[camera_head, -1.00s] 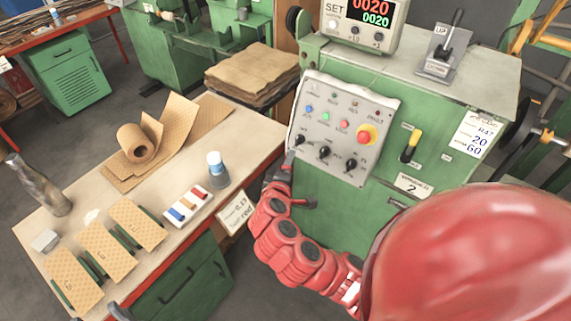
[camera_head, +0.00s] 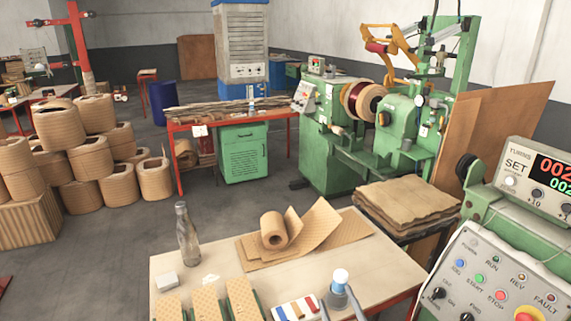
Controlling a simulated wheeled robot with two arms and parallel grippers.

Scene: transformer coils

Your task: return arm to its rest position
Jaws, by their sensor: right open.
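The fingertips of my right gripper (camera_head: 341,306) show at the bottom edge, apart, with the rest of the gripper and arm below the frame. They appear in front of the small bottle with the blue and white cap (camera_head: 340,277), which stands at the front of the workbench (camera_head: 375,262). I cannot tell whether they touch it; the gripper looks open. My left gripper is out of view.
The green machine's control panel (camera_head: 481,278) stands close at the right. A cardboard roll (camera_head: 273,230), a grey bottle (camera_head: 187,235) and several patterned strips lie or stand on the bench. A stack of brown sheets (camera_head: 408,203) is behind it.

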